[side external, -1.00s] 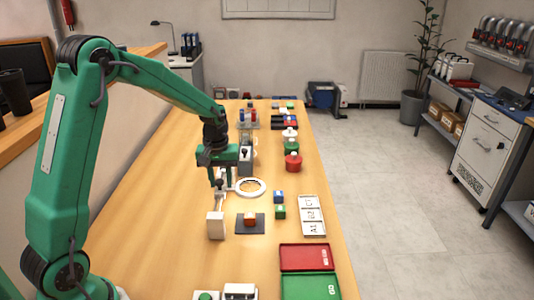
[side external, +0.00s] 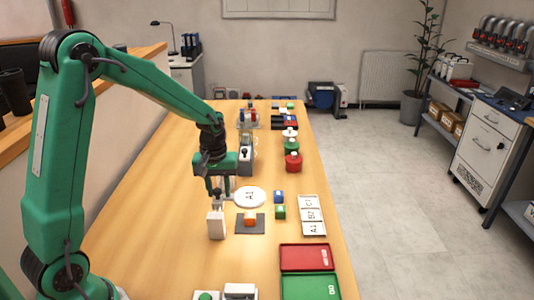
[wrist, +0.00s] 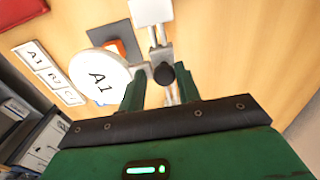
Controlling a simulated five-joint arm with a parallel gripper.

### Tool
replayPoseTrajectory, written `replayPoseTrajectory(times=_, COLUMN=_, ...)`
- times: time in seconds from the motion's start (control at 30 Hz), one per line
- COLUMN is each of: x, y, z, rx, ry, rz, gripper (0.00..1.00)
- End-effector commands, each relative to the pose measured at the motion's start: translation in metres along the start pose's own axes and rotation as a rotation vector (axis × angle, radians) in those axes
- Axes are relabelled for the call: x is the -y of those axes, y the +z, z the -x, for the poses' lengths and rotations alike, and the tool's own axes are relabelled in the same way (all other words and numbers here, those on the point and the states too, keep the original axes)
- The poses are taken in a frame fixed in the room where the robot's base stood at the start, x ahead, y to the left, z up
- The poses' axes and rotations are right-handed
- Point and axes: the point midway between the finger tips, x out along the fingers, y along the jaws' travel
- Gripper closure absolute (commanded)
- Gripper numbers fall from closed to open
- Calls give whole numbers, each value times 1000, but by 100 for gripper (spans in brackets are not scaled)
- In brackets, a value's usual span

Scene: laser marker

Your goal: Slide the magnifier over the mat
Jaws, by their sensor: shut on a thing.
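The magnifier (side external: 250,197) is a round white-rimmed lens on a side arm, and its lens shows a large "A1". It also shows in the wrist view (wrist: 98,78). The dark mat (side external: 242,230) lies flat on the table with an orange block (side external: 250,217) on it. In the side view the lens is just behind the mat, its near edge close to the block. In the wrist view it hides part of the mat (wrist: 134,42).
The carriage sits on a rail ending in a white block (side external: 216,225). A blue block (side external: 278,196) and a green block (side external: 280,212) stand right of the lens. A label card (side external: 313,215), a red tray (side external: 307,257) and a green tray (side external: 310,287) lie farther right and nearer.

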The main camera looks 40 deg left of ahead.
Motion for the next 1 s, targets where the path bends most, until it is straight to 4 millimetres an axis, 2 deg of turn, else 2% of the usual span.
replayPoseTrajectory(times=0.03, x=7, y=14, z=-15, rx=41, ry=-26, rz=-1, gripper=80)
replayPoseTrajectory(times=0.3, x=7, y=22, z=-15, rx=39, ry=-26, rz=-1, gripper=80)
replayPoseTrajectory(times=0.67, x=6, y=22, z=-15, rx=38, ry=-25, rz=-3, gripper=80)
replayPoseTrajectory(times=0.7, x=6, y=22, z=-15, rx=38, ry=-25, rz=-3, gripper=59)
replayPoseTrajectory(times=0.77, x=6, y=22, z=-15, rx=38, ry=-25, rz=-3, gripper=57)
replayPoseTrajectory(times=1.0, x=6, y=22, z=-14, rx=36, ry=-23, rz=-4, gripper=57)
